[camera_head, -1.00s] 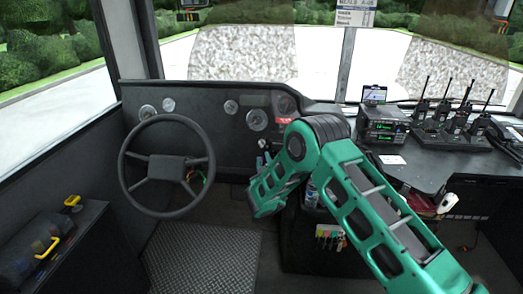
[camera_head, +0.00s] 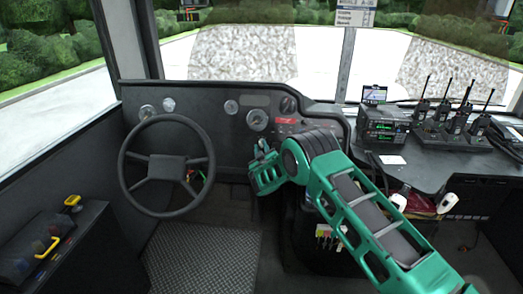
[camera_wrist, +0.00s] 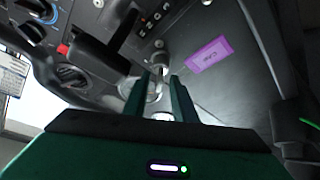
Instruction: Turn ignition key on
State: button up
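My gripper (camera_wrist: 163,77) points at the dash panel in the wrist view, its two green fingers parallel with a gap between them. A pale, shiny round fitting (camera_wrist: 154,90) shows around and between the fingers; I cannot tell whether they touch it. A second pale round piece (camera_wrist: 163,117) lies lower between the fingers. I cannot make out the ignition key clearly. In the head view my gripper (camera_head: 262,148) is at the dashboard (camera_head: 215,122), right of the steering wheel (camera_head: 167,165), with its fingertips too small to read.
In the wrist view a purple label (camera_wrist: 209,54) lies right of the fingers, and a black lever (camera_wrist: 95,50) and knobs (camera_wrist: 73,76) lie left.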

jog(key=shift+c, duration=0.4)
grip_shut()
jog(key=shift+s+f, duration=0.1)
jog(key=shift+f, duration=0.05)
dwell(0.8)
